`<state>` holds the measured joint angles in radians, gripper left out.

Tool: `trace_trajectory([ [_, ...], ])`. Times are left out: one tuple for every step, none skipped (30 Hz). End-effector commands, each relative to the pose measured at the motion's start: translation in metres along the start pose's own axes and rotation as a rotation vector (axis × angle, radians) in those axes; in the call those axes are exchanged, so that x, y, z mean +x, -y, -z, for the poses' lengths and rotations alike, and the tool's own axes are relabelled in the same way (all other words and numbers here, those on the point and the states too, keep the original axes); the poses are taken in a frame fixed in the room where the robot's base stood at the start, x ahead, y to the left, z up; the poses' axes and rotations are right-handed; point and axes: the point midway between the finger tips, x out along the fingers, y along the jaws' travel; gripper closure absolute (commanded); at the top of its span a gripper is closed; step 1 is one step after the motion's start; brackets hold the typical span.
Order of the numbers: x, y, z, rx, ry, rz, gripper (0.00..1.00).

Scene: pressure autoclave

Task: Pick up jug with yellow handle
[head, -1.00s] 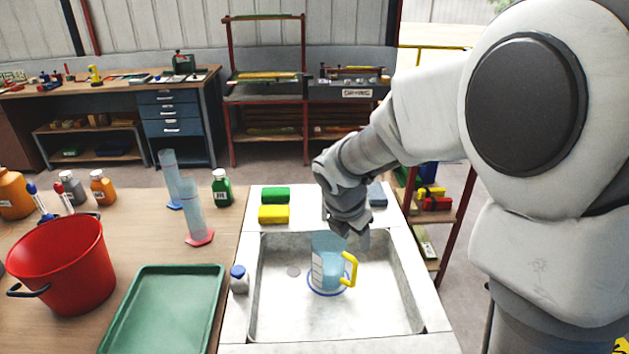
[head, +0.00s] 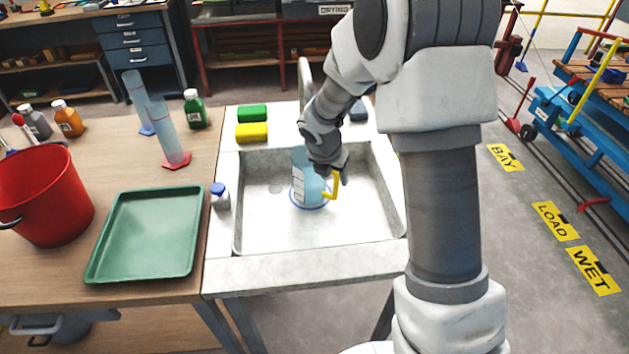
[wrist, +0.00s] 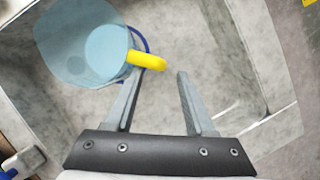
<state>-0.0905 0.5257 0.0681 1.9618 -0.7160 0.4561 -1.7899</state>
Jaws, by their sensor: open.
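The jug (head: 302,180) is clear blue with a blue base ring and a yellow handle (head: 334,186). It stands upright in the sink basin (head: 262,222). In the wrist view the jug (wrist: 88,45) is at upper left, its yellow handle (wrist: 147,60) pointing right. My gripper (wrist: 158,80) is open and empty-jawed. In that view the handle's outer end lies just beyond and between the fingertips, nearer the left finger. In the head view my gripper (head: 335,174) is at the jug's right side by the handle and hides part of the jug. I cannot tell whether they touch.
The sink's raised walls surround the jug. A small blue-capped bottle (head: 220,196) stands on the left rim. A green tray (head: 190,262), red bucket (head: 45,195) and cylinders (head: 165,130) stand on the left bench.

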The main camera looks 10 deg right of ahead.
Motion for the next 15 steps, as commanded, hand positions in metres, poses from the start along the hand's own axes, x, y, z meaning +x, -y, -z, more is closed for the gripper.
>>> trace_trajectory([
  [0.005, 0.000, 0.001, -0.001, -0.001, 0.001, 0.45],
  [0.009, 0.000, 0.001, -0.001, -0.002, 0.002, 0.45],
  [0.015, 0.000, 0.001, -0.001, -0.002, 0.001, 0.45],
  [0.021, 0.000, 0.002, -0.001, -0.002, 0.001, 0.45],
  [0.026, 0.000, 0.002, -0.001, -0.002, 0.002, 0.45],
  [0.033, 0.000, 0.002, -0.002, -0.002, 0.003, 0.45],
  [0.038, 0.000, 0.002, -0.002, -0.003, 0.002, 0.45],
  [0.042, 0.000, 0.002, -0.001, -0.002, 0.001, 0.45],
  [0.047, 0.000, 0.001, -0.001, -0.002, 0.001, 0.45],
  [0.050, 0.000, 0.001, 0.000, -0.001, 0.001, 0.45],
  [0.053, 0.000, 0.001, 0.000, -0.002, 0.002, 0.45],
  [0.055, 0.000, 0.001, 0.000, -0.001, 0.001, 0.45],
  [0.056, 0.000, 0.001, 0.000, -0.001, 0.000, 0.45],
  [0.057, 0.000, 0.001, 0.000, 0.000, 0.000, 0.45],
  [0.057, 0.000, 0.000, 0.000, 0.000, -0.001, 0.45],
])
